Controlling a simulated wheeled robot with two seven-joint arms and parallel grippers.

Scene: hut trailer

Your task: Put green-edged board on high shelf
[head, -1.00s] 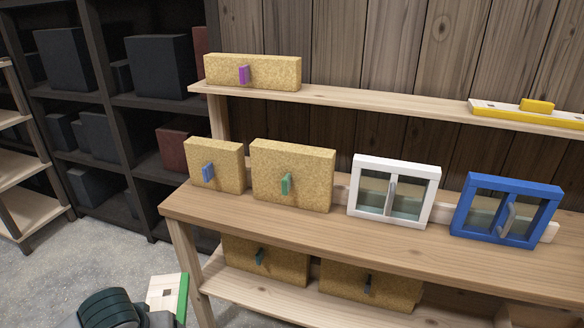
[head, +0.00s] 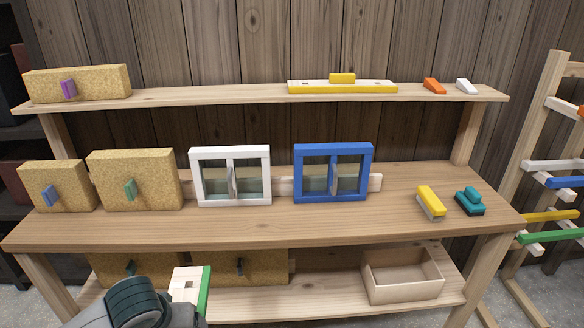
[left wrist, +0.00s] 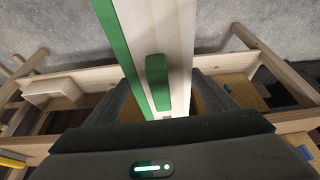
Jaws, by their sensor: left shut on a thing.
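The green-edged board (head: 188,285) shows at the bottom left of the head view, pale wood with a green edge. In the left wrist view the board (left wrist: 170,45) runs away from the camera, with a green block handle (left wrist: 157,82) on its face. My left gripper (left wrist: 165,100) is shut on the board; its arm hides part of it in the head view. The high shelf (head: 215,94) runs above the workbench (head: 265,228) along the wall. The board is in front of the bench, well below the high shelf. My right gripper is not in view.
The high shelf holds a cork block (head: 100,83), a yellow-edged board (head: 340,87), and orange (head: 434,86) and white (head: 466,86) pieces. Its stretch between cork block and yellow-edged board is clear. Cork blocks, white (head: 230,152) and blue (head: 333,149) window frames and brushes stand on the bench.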

